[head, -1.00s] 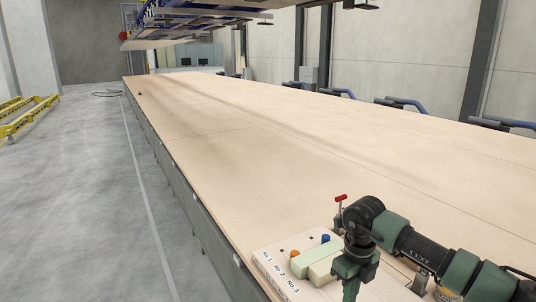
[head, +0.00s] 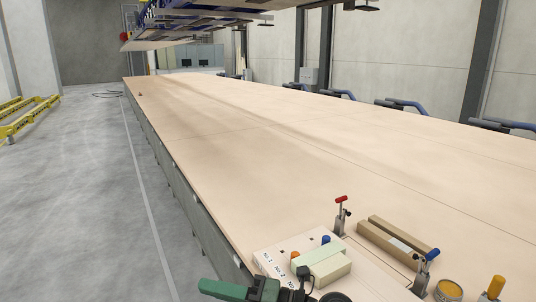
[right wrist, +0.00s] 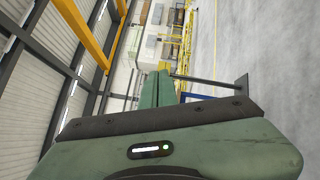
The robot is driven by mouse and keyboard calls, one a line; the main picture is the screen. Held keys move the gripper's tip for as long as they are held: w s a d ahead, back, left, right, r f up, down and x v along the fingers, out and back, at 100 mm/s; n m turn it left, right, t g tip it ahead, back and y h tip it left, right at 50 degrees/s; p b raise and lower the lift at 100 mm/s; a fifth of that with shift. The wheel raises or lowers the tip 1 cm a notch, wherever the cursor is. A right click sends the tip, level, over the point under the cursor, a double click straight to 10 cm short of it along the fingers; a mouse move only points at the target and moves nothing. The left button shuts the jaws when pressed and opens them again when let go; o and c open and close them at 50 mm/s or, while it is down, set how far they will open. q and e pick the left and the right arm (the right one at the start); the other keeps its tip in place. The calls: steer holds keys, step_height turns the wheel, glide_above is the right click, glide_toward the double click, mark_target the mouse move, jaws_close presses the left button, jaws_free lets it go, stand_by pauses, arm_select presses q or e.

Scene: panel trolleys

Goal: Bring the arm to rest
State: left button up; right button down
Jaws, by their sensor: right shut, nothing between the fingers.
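My right gripper (head: 208,286) shows at the bottom of the head view, low in front of the long table's near left edge. Its green fingers point left, and part of the arm behind it is cut off by the lower frame edge. In the right wrist view the two green fingers (right wrist: 160,88) lie together, shut and empty, with grey floor and the hall beyond them. My left gripper is not in view.
A labelled board (head: 262,248) on the long table (head: 270,150) carries pale green blocks (head: 325,268), pegs and toggle clamps (head: 340,215).

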steer(key=w+d+r+m+t+h, duration=0.1)
steer(key=w+d+m+t+h, duration=0.15)
steer(key=d+m+t, duration=0.55)
steer(key=w+d+r+m+t+h, duration=0.2)
steer(key=d+m+t+h, duration=0.15)
steer(key=m+t, duration=0.45)
steer(key=s+d+f+m+g+h, duration=0.3)
steer(key=d+f+m+h, duration=0.3)
steer(key=d+f+m, duration=0.25)
steer(key=s+d+f+m+g+h, duration=0.35)
steer(key=d+f+m+h, duration=0.3)
steer(key=f, duration=0.25)
steer(key=s+d+f+m+g, duration=0.2)
steer(key=s+f+g, duration=0.35)
steer(key=s, duration=0.55)
steer(key=s+d+f+m+g, duration=0.2)
steer(key=s+d+f+g, duration=0.15)
steer(key=s+f, duration=0.45)
steer(key=s+a+f+g, duration=0.1)
steer(key=s+f, duration=0.1)
steer(key=f, duration=1)
steer(key=s+f+g, duration=0.2)
steer(key=f, duration=1)
steer(key=s+d+f, duration=0.3)
steer(key=s+f, duration=1.3)
steer(key=s, duration=0.1)
steer(key=shift+s+f+g, duration=0.25)
steer(key=shift+f+g, duration=0.05)
steer(key=shift+g, duration=0.05)
